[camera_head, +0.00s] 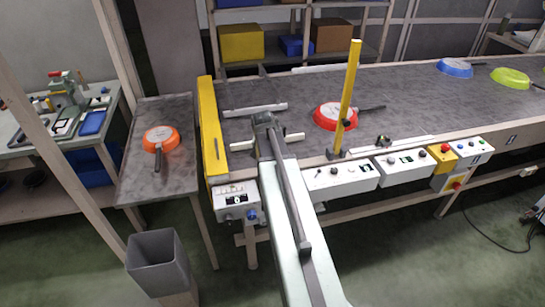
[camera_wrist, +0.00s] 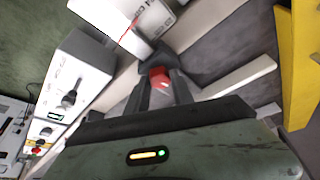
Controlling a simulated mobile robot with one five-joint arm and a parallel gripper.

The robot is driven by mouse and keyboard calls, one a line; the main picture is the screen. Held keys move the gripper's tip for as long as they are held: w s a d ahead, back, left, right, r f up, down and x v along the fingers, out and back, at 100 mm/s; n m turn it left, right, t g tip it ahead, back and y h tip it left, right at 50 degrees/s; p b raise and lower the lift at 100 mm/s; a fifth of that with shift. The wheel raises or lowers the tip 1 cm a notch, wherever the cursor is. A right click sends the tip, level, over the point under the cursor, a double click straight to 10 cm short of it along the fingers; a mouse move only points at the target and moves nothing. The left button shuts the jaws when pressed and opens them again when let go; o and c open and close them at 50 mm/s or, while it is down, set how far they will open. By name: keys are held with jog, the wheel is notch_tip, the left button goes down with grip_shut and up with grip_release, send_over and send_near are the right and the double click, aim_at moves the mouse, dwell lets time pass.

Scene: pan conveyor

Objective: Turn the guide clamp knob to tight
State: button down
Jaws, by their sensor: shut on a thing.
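My gripper (camera_wrist: 160,88) is shut on a small red knob (camera_wrist: 159,78), which shows between the two dark fingers in the wrist view. I take it for the guide clamp knob. Its pointer or marks, if any, are hidden by the fingers. In the head view my gripper (camera_head: 264,120) is over the near left part of the conveyor, and the knob is hidden behind it. A white guide rail (camera_wrist: 238,77) runs beside the fingers in the wrist view; a short white rail piece (camera_head: 295,137) shows right of my gripper in the head view.
A red pan (camera_head: 328,118) lies on the belt (camera_head: 400,95) behind a yellow post (camera_head: 347,95). A yellow end plate (camera_head: 211,130) stands left of my gripper. Control boxes (camera_head: 340,178) line the front edge. An orange pan (camera_head: 158,138) lies on the side table (camera_head: 160,185).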

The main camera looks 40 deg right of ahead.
jog(key=shift+m+g, duration=0.3)
jog(key=shift+m, duration=0.3)
jog(key=c, duration=1.1)
grip_release()
jog(key=p+v, duration=0.7)
jog(key=shift+a+r, duration=0.2)
jog(key=shift+r, duration=0.15)
jog(key=shift+s, duration=0.1)
